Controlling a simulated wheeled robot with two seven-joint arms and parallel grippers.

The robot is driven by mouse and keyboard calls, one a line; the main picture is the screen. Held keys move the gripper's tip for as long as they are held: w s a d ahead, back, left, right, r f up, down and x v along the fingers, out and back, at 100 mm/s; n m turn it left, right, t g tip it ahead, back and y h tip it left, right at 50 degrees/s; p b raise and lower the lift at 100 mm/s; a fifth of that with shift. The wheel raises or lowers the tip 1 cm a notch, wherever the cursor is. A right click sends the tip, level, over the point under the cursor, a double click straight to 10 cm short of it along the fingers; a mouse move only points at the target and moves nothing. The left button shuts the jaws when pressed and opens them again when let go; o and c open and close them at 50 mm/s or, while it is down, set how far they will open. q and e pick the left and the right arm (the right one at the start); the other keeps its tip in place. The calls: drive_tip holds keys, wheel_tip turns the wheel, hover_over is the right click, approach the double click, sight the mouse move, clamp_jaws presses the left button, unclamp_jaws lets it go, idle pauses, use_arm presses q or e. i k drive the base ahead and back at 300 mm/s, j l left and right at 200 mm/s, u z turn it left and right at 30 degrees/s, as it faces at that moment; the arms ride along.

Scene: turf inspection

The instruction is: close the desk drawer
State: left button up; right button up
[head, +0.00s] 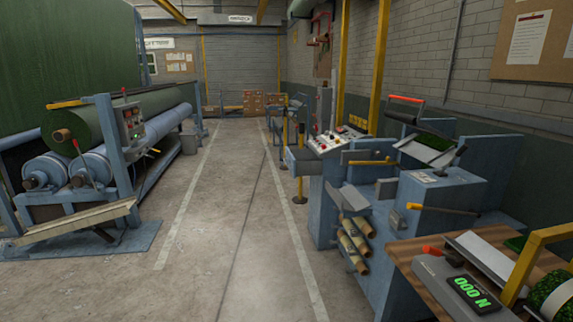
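A control desk with a pale sloped panel (327,143) of red and dark buttons stands right of the centre, some way ahead. A grey box-like part (302,162) sticks out from the desk's left side, towards the aisle. It looks like a drawer standing open, but it is small and I cannot be sure. Nearer machines partly hide the desk's lower body. Neither of my grippers shows in the head view.
A clear concrete aisle (235,200) runs ahead to a roller shutter (240,70). A large machine with a green turf roll (100,122) stands left. Blue test stands (440,195) and a wooden bench (415,262) with a digital readout (468,290) line the right. A yellow post (299,165) stands by the desk.

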sight(307, 160)
drive_tip(key=i+u, duration=0.1)
drive_tip(key=i, duration=3.75)
